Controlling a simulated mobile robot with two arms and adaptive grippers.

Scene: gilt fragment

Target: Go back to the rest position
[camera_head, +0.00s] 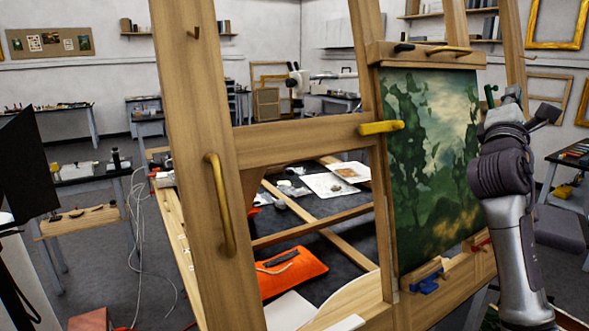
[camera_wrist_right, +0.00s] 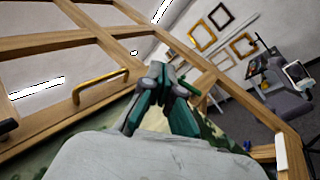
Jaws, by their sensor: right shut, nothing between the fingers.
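My right arm rises at the right of the head view, in front of the right side of a wooden easel frame (camera_head: 240,140). My right gripper (camera_head: 498,98) is at its upper end, near the right edge of a green landscape painting (camera_head: 430,150). In the right wrist view my right gripper (camera_wrist_right: 157,78) has its green-grey fingers drawn together with nothing held. The wooden frame and part of the painting show behind them. I cannot tell whether the gripper touches the painting. My left gripper is in neither view.
A yellow clamp (camera_head: 380,127) and a blue clamp (camera_head: 427,285) are on the easel by the painting. Behind the frame, a dark worktable (camera_head: 335,230) carries papers and an orange cushion (camera_head: 290,272). Gilt frames (camera_head: 557,25) hang at the upper right. White cables (camera_head: 140,230) hang at the left.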

